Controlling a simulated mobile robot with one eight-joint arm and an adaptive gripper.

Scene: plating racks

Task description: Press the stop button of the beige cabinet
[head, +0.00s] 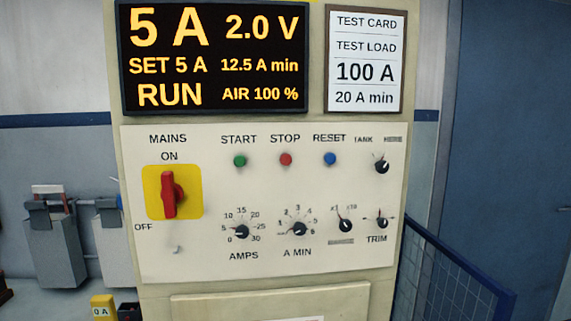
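The beige cabinet (335,301) stands upright in the middle of the head view, with a pale control panel (205,258) on its front. The red stop button (286,159) sits under the label STOP. The green start button (240,160) is to its left and the blue reset button (330,158) to its right. The display (215,55) above reads 5 A, 2.0 V, SET 5 A, 12.5 A min, RUN and AIR 100 %. The red mains switch (169,194) on its yellow plate stands vertical, towards ON. My gripper is not in view.
Below the buttons are an AMPS knob (242,232), an A MIN knob (299,229) and smaller knobs at the right. A test card (364,60) reads 100 A. Grey containers (52,252) stand at the left; a blue railing (445,262) is at the right. Nothing blocks the panel.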

